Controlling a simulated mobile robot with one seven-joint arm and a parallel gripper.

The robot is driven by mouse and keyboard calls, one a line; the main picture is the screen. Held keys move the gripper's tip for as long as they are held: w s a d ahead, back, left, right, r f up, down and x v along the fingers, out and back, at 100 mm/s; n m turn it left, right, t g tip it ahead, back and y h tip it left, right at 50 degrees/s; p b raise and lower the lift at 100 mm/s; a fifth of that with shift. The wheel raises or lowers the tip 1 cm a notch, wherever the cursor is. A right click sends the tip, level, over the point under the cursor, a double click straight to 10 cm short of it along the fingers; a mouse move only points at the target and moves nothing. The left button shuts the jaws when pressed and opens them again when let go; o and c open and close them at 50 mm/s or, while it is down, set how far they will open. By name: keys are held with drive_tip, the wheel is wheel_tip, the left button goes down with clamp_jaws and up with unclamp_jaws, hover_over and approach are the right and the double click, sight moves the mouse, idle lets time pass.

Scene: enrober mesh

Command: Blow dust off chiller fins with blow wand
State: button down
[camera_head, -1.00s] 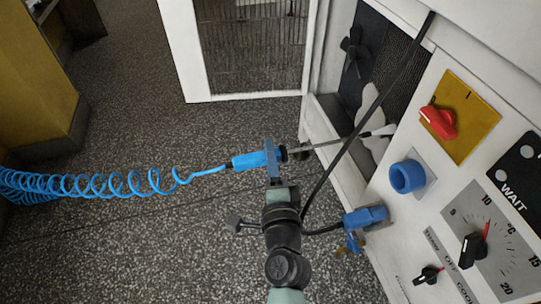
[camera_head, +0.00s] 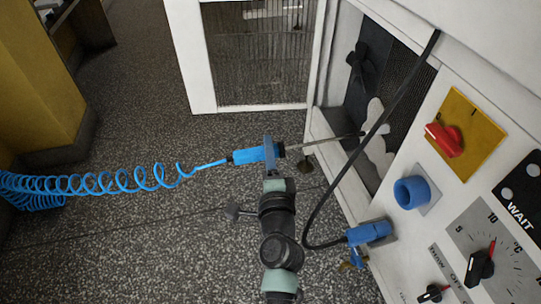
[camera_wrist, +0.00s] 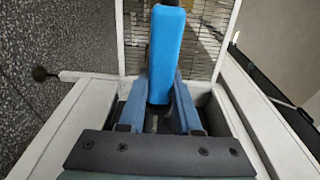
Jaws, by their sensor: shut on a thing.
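The blow wand has a blue handle (camera_head: 256,154) and a thin metal tube (camera_head: 325,141) pointing right into the chiller's open side. My gripper (camera_head: 272,162) is shut on the handle; in the wrist view the handle (camera_wrist: 167,50) stands between its blue fingers (camera_wrist: 158,105). The dark chiller fins (camera_head: 402,90) are inside the opening, with pale dust patches (camera_head: 377,150) in front of them. The tube's tip is near these patches; I cannot tell whether it touches them. A blue coiled hose (camera_head: 110,182) runs left from the handle.
A dark fan (camera_head: 361,62) sits left of the fins. A black cable (camera_head: 340,195) hangs across the opening to a blue fitting (camera_head: 369,232). The control panel (camera_head: 455,190) with a red switch (camera_head: 444,139) is at right. A white-framed grille panel (camera_head: 188,60) stands behind.

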drive_tip(key=shift+w+a+b, duration=0.1)
drive_tip(key=shift+w+a, duration=0.15)
drive_tip(key=shift+w, duration=0.55)
drive_tip(key=shift+w+a+b, duration=0.15)
drive_tip(key=shift+w+a, duration=0.15)
drive_tip(key=shift+w, duration=0.55)
drive_tip(key=shift+w+a+b, duration=0.1)
drive_tip(key=shift+w+a, duration=0.15)
drive_tip(key=shift+w, duration=0.55)
drive_tip(key=shift+a+r, duration=0.1)
